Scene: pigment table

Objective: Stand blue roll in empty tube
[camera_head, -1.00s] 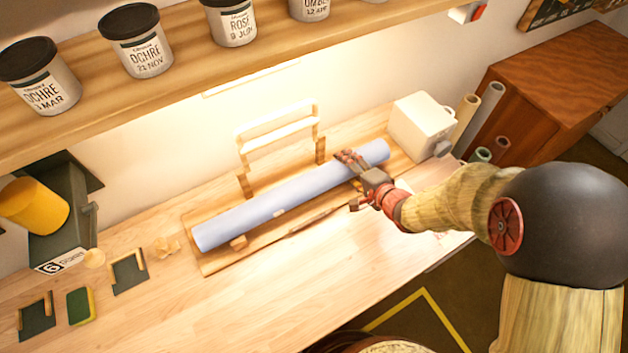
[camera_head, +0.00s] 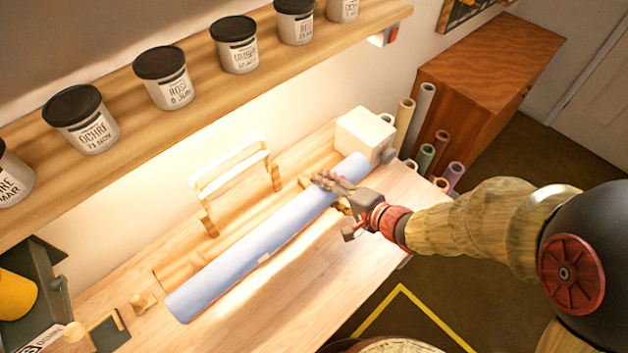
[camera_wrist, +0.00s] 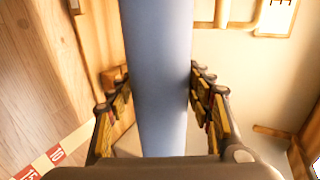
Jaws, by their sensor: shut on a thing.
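The long pale blue roll (camera_head: 262,245) slants across the table in the head view and appears raised off its wooden cradle (camera_head: 178,268). My gripper (camera_head: 335,192) is shut around the roll near its far right end. In the wrist view the blue roll (camera_wrist: 158,75) runs between the fingers of my gripper (camera_wrist: 158,95), one on each side. Several coloured rolls stand upright beside the cabinet, among them a beige one (camera_head: 403,124), a grey-green one (camera_head: 421,110) and a green one (camera_head: 425,158). I cannot tell which opening there is the empty tube.
A white box-like container (camera_head: 362,134) stands close to the roll's far end. A wooden frame (camera_head: 232,180) stands behind the roll. A shelf (camera_head: 200,120) with several labelled jars hangs above. A reddish wooden cabinet (camera_head: 480,75) is at the right. Bare floor lies in front of it.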

